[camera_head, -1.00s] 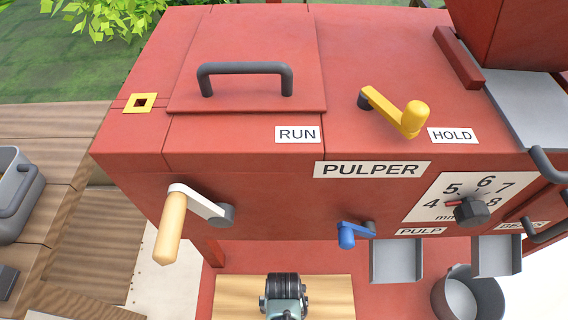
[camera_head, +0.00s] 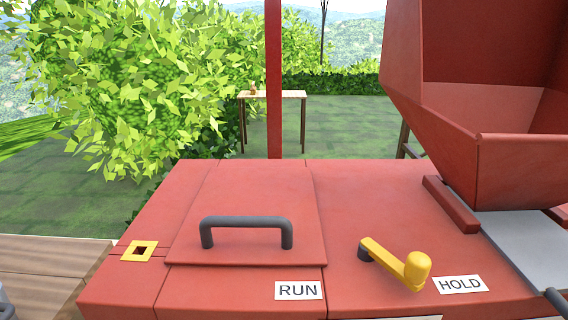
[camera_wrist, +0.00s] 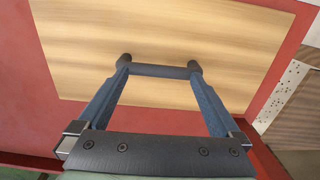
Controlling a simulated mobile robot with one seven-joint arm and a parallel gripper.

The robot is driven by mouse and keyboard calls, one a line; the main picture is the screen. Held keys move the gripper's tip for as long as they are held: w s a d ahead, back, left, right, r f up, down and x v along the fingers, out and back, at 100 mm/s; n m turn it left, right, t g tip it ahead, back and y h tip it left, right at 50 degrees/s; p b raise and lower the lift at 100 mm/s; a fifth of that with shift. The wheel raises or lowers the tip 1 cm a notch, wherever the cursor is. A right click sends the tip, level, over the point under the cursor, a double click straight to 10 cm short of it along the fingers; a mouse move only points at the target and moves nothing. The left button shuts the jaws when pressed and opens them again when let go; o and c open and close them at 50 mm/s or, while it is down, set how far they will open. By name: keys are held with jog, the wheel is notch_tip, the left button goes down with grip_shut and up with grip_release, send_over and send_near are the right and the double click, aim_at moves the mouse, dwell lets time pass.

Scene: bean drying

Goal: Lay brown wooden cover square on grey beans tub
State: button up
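My gripper (camera_wrist: 160,71) shows in the wrist view. I cannot tell whether the panel touches the fingers. My gripper is not in the head view.
The red pulper (camera_head: 240,175) fills the lower head view, with a dark lid handle (camera_head: 246,222), a yellow crank (camera_head: 395,263) and a red hopper (camera_head: 520,165). A small table (camera_head: 272,95) stands on grass behind. Wooden planks (camera_head: 50,258) lie at the left.

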jog(key=f, duration=0.3)
jog(key=shift+s+f+t, duration=0.3)
jog(key=shift+s, duration=0.05)
jog(key=c, duration=1.3)
jog(key=shift+r+p, duration=1.25)
jog(key=shift+p, duration=0.25)
jog(key=shift+w+r+p, duration=0.1)
jog(key=shift+r+p, duration=0.3)
jog(key=shift+p, duration=0.15)
grip_shut()
jog(key=shift+r+p, duration=0.3)
jog(key=shift+p, duration=0.05)
jog(key=shift+w+r, duration=0.1)
